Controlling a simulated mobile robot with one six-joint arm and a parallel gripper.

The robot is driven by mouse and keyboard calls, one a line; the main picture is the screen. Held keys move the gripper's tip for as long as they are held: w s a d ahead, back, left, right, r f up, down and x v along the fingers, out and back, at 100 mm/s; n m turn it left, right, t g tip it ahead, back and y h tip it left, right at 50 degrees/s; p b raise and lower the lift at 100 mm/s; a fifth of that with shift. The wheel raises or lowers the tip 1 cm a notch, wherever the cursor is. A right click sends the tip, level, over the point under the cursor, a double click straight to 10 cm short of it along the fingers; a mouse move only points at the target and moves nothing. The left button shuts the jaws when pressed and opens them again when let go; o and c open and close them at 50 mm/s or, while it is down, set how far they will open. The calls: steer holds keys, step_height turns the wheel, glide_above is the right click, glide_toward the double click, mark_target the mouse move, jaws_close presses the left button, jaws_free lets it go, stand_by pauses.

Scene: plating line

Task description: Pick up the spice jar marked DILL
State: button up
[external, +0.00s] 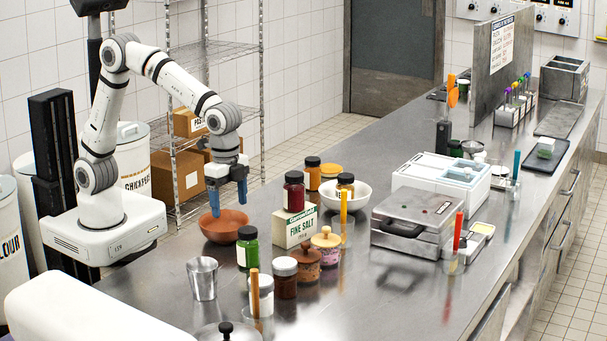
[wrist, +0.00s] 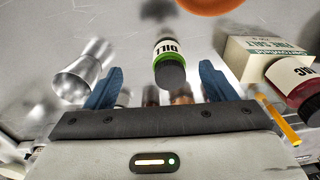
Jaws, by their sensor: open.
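The DILL jar (external: 247,250) has a dark lid, green contents and a pale label. It stands upright on the steel counter, in front of and right of the terracotta bowl. In the wrist view the DILL jar (wrist: 170,48) lies beyond my fingers, roughly centred in the gap, with its label legible. My gripper (external: 229,205) points down with blue fingers near the terracotta bowl, above and slightly left of the jar. In the wrist view my gripper (wrist: 160,72) has its fingers wide apart with nothing held between them.
The terracotta bowl (external: 222,231) sits behind the jar. A FINE SALT box (external: 294,229) stands to its right, a metal cup (external: 203,279) at front left. Several spice jars and lidded pots, including a brown jar (external: 285,280), crowd the right.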

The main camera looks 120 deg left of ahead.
mark_target(248, 230)
steer(key=w, duration=0.1)
steer(key=w+f, duration=0.2)
steer(key=shift+w+a+f, duration=0.1)
steer(key=shift+w+f, duration=0.15)
steer(key=shift+w, duration=0.15)
steer(key=shift+w+a+f+p, duration=0.15)
steer(key=shift+f+p, duration=0.1)
steer(key=shift+f, duration=1.05)
steer(key=shift+w+a+f+p, duration=0.15)
steer(key=shift+f+p, duration=0.15)
steer(key=shift+f, duration=1)
steer(key=shift+w+a+f+p, duration=0.15)
steer(key=shift+f+p, duration=0.1)
steer(key=shift+f, duration=1.05)
steer(key=shift+d, duration=0.1)
steer(key=c, duration=1.2)
